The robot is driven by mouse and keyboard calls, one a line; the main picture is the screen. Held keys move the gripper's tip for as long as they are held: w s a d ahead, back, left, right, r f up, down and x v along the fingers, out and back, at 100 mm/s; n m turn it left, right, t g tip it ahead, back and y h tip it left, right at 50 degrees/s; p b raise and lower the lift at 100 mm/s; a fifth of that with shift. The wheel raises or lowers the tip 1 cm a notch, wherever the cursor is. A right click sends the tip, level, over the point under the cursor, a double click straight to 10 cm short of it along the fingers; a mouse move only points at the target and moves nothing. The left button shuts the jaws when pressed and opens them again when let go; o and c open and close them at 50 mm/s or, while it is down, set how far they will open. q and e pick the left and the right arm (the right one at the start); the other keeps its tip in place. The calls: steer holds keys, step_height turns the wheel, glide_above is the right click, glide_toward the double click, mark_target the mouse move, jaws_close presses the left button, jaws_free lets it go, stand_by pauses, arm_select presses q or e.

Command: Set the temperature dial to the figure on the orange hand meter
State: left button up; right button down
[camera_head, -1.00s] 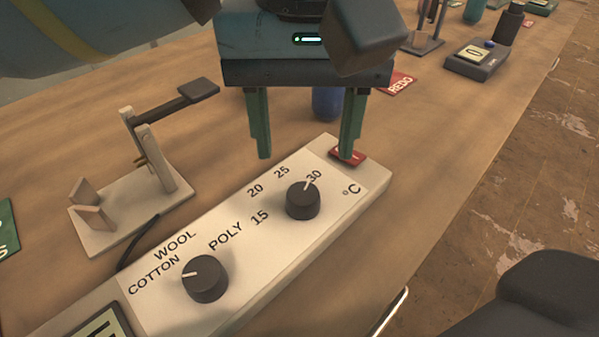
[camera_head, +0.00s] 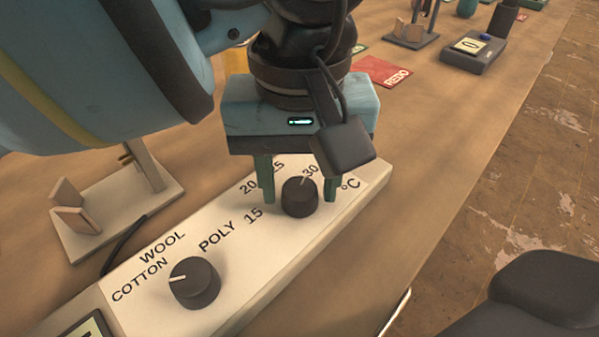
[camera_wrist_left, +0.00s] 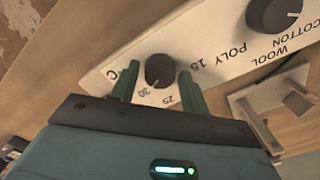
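The temperature dial (camera_head: 300,197) is a dark round knob on a white panel (camera_head: 250,262) marked 15, 20, 25, 30 and °C. Its white pointer line is toward the 30. My left gripper (camera_head: 299,198) is open, its two green fingers on either side of the dial. In the left wrist view the dial (camera_wrist_left: 159,70) sits between the fingertips (camera_wrist_left: 157,78), with gaps showing. I cannot tell whether the fingers touch the panel. The orange hand meter is not clearly seen. My right gripper is not in view.
A second dark knob (camera_head: 194,283) marked COTTON, WOOL, POLY is on the same panel. A beige stand (camera_head: 120,205) is left of it. A red REDO card (camera_head: 381,71) and a grey box with a blue button (camera_head: 474,50) lie farther back.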

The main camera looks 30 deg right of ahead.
arm_select(q)
steer(key=c, duration=0.7)
steer(key=shift+r+n+p, duration=0.15)
steer(key=shift+n+p, duration=0.7)
steer(key=shift+n, duration=0.35)
steer(key=n+p, duration=0.2)
steer(key=n, duration=0.1)
steer(key=shift+n, duration=0.3)
steer(key=n+p, duration=0.1)
steer(key=n, duration=0.2)
steer(key=shift+n+p, duration=0.3)
steer(key=shift+p, duration=0.1)
steer(key=n+p, duration=0.1)
steer(key=n, duration=0.1)
steer(key=shift+n, duration=0.4)
steer(key=n+p, duration=0.2)
steer(key=n, duration=0.3)
steer(key=n+p, duration=0.1)
steer(key=n, duration=0.3)
steer(key=shift+p, duration=0.35)
steer(key=n+p, duration=0.1)
steer(key=n, duration=0.3)
steer(key=shift+n+p, duration=0.4)
steer(key=shift+n, duration=0.3)
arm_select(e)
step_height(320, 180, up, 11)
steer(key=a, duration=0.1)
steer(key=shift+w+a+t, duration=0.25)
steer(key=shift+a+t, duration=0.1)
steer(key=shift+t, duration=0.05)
